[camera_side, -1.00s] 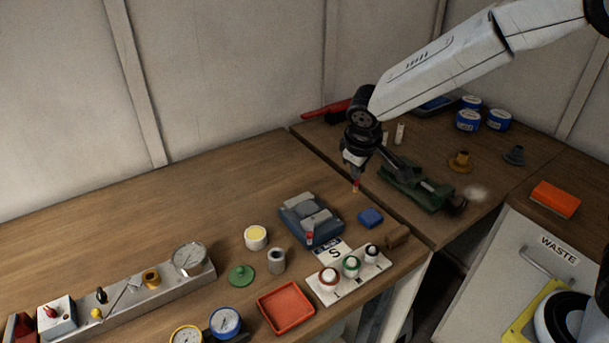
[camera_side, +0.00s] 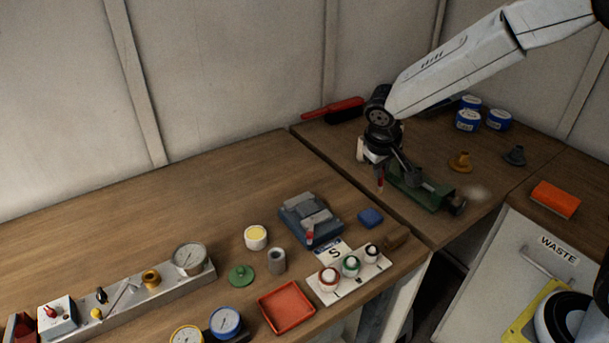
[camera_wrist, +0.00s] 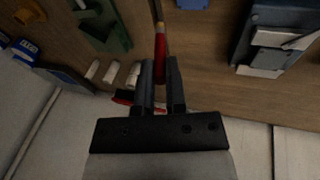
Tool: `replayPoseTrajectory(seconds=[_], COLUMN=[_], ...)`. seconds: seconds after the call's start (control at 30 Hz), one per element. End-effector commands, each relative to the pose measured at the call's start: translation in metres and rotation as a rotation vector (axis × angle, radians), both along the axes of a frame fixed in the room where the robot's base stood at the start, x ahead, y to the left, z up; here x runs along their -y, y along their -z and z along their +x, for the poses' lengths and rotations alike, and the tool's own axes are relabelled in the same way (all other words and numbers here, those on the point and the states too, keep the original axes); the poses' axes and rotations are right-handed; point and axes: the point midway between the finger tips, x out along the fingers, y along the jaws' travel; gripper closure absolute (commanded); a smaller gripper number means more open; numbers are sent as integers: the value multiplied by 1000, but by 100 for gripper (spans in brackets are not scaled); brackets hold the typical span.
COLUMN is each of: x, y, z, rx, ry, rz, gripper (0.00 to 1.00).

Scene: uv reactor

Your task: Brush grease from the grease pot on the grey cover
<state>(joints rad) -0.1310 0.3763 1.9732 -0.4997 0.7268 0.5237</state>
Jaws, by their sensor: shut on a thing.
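My gripper (camera_side: 378,165) is shut on a slim red-handled brush, which points down above the right-hand bench, near the green vise. The white grease pot (camera_side: 256,236), with yellow grease showing, stands open on the left bench, well left of the gripper. A grey flanged cover (camera_side: 514,154) sits on the right bench, right of the gripper.
The green vise (camera_side: 422,192) lies close below the gripper. A brown-yellow cover (camera_side: 460,162) and blue tins (camera_side: 468,120) stand to its right and back. A blue-grey fixture (camera_side: 311,218), a grey cylinder (camera_side: 277,260) and a green cover (camera_side: 241,274) are near the pot.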

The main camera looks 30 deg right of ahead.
Motion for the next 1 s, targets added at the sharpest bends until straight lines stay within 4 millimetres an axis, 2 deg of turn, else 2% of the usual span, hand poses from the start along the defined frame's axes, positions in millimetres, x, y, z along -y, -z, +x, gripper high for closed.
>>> replayPoseTrajectory(seconds=[0.27, 0.47, 0.67, 1.0], x=[-1, -15, -51, -129], y=[0, -5, -17, -43], z=[1, 10, 28, 52], rx=[1, 7, 12, 7], ry=[0, -2, -5, -27], rz=[1, 18, 63, 170], gripper=[100, 100, 100, 100])
